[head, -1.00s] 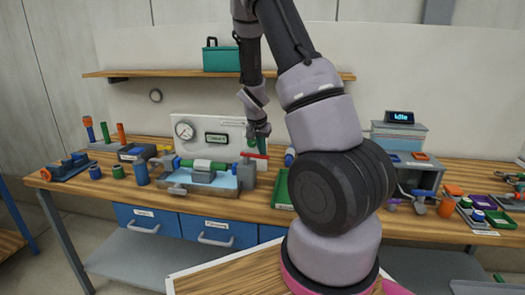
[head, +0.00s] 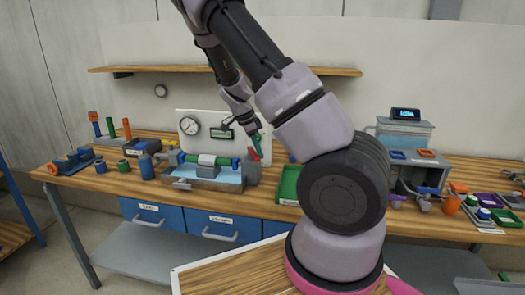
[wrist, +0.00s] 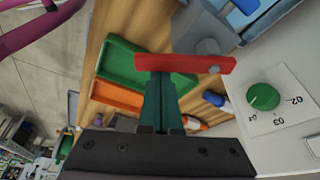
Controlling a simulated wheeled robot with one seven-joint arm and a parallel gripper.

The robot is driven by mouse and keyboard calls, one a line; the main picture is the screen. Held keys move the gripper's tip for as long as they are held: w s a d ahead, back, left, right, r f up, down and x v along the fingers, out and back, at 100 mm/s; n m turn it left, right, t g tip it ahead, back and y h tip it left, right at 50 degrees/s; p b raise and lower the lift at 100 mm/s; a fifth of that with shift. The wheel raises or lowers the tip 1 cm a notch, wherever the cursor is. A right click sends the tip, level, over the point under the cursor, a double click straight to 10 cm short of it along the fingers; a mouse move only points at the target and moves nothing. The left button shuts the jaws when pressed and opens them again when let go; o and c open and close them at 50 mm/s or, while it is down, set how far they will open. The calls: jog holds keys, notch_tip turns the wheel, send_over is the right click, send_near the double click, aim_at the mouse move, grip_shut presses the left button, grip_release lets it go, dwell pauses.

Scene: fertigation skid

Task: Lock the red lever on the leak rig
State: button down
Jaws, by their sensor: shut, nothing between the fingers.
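The leak rig (head: 212,178) stands on the bench left of my arm, a grey tray with a green pipe across it. Its red lever (head: 258,153) is at the rig's right end and appears raised at a steep tilt, partly covered by my gripper (head: 256,138). In the wrist view the red lever (wrist: 185,64) lies across the picture, its pivot toward the right on a grey block (wrist: 205,35). My gripper (wrist: 160,95) is shut, its green fingertips at the lever's side, holding nothing. I cannot tell whether they touch it.
A gauge panel (head: 190,125) stands behind the rig; its green knob (wrist: 263,97) is near my gripper in the wrist view. A green tray (head: 288,185) sits right of the rig. A blue cylinder (head: 147,167) stands left of it. A shelf (head: 160,70) runs above.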

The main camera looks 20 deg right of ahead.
aim_at(253, 157)
jog(key=a+m, duration=0.1)
jog(key=m, duration=0.1)
jog(key=a+m+g, duration=0.1)
jog(key=m, duration=0.1)
jog(key=shift+a, duration=0.1)
jog(key=shift+w+a+y, duration=0.15)
jog(key=shift+a+y, duration=0.15)
jog(key=shift+a, duration=0.15)
dwell(0.5)
